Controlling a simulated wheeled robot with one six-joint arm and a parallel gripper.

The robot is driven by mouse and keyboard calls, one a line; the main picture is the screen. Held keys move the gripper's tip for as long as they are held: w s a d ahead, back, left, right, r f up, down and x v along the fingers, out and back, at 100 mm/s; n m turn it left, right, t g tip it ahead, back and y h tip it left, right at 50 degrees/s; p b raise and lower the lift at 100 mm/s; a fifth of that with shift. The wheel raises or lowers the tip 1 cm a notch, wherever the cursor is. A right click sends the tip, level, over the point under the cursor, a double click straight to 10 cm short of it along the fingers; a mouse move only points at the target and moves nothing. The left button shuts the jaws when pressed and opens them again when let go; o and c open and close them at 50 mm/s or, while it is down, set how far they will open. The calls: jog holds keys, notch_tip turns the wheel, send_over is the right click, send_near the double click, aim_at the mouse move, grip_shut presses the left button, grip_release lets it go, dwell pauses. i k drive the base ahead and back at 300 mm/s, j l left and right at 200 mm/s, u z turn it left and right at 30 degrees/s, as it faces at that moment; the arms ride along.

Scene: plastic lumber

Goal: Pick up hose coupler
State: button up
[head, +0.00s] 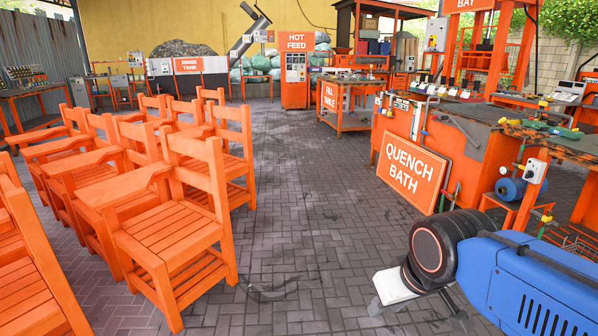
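I cannot make out a hose coupler for certain. Small green and yellow fittings (540,127) lie on the dark bench top at the right edge; they are too small to tell whether one is a coupler. My blue and black arm reaches in from the lower right. My gripper (418,312) is at its end, low over the paved floor, well apart from the bench. Grey finger-like parts and a white block show there, partly hidden by the arm and cut by the lower edge. I cannot tell its opening.
Orange slatted chairs (180,235) fill the left. An orange quench bath sign (411,171) leans on the bench at right. A hot feed cabinet (294,70) and fill table (345,104) stand farther back. The paved aisle (300,190) between is clear.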

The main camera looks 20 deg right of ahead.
aim_at(548, 218)
jog(key=i+j+z, duration=0.1)
jog(key=i+z, duration=0.3)
jog(key=i+j+z, duration=0.3)
jog(key=i+z, duration=0.15)
jog(key=i, duration=0.15)
jog(key=i+j+z, duration=0.8)
jog(key=j, duration=0.15)
jog(key=i+j+z, duration=0.25)
jog(key=j+z, duration=0.2)
jog(key=j, duration=0.2)
jog(key=i+j+z, duration=0.15)
jog(key=j+z, duration=0.25)
jog(key=j, duration=0.3)
